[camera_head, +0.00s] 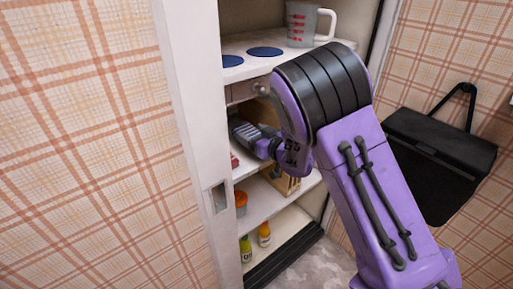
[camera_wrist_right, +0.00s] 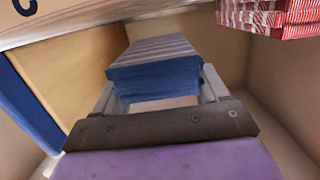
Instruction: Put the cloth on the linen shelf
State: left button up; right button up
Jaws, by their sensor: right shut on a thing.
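In the right wrist view a folded cloth (camera_wrist_right: 155,52), blue with a pale striped face, sits between the two fingers of my right gripper (camera_wrist_right: 158,82). The gripper is shut on it. In the head view my right gripper (camera_head: 243,132) reaches inside the open cabinet at the level of a middle shelf (camera_head: 247,165); the cloth cannot be made out clearly there. Which shelf is the linen shelf is not marked in view. Red-and-white patterned folded items (camera_wrist_right: 270,18) lie close by at the upper right of the wrist view. My left gripper is not in view.
A measuring jug (camera_head: 301,22) and two blue discs (camera_head: 264,51) are on the upper shelf. An orange-red container (camera_head: 240,200) and bottles (camera_head: 264,234) stand lower. A white door frame (camera_head: 190,110) borders the opening's left. A black bag (camera_head: 440,150) hangs at right.

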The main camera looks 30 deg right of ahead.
notch_tip(320, 180, down, 4)
jog(key=shift+r+b, duration=0.2)
jog(key=shift+b, duration=0.85)
jog(key=shift+r, duration=0.3)
jog(key=o, duration=0.6)
jog(key=shift+f, duration=0.2)
jog(key=o, duration=0.4)
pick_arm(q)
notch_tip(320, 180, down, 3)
pick_arm(e)
jog(key=shift+o, duration=0.2)
jog(key=shift+r, duration=0.1)
